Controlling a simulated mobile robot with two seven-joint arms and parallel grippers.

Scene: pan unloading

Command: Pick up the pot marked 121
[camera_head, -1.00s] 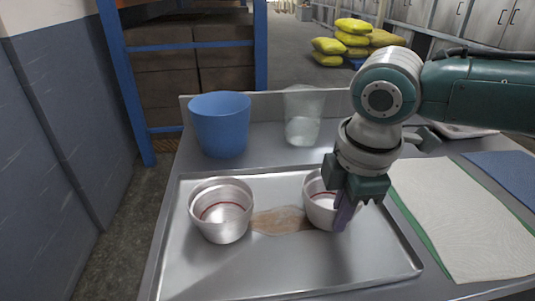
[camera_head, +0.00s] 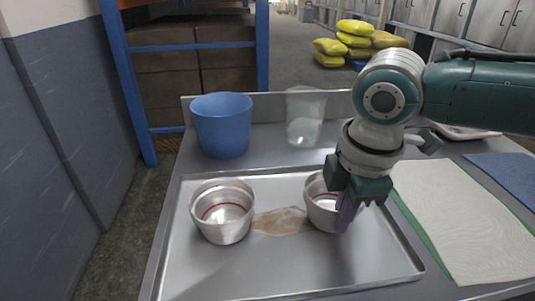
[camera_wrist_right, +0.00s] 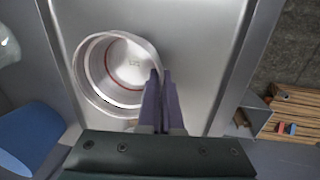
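Two silvery metal pots with a red line inside stand on the metal tray (camera_head: 200,278). One pot (camera_head: 222,212) is on the left; the other pot (camera_head: 321,203) is on the right, partly hidden by my right gripper (camera_head: 346,212). In the right wrist view the right-hand pot (camera_wrist_right: 112,88) has a small mark on its inner bottom, too blurred to read surely. My right gripper's purple fingers (camera_wrist_right: 160,78) are close together at its rim, with the wall between them. My left gripper is not in view.
A brown patch (camera_head: 282,221) lies on the tray between the pots. Behind the tray stand a blue bucket (camera_head: 222,128) and a clear container (camera_head: 305,115). A pale cloth or board (camera_head: 465,215) lies to the right.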

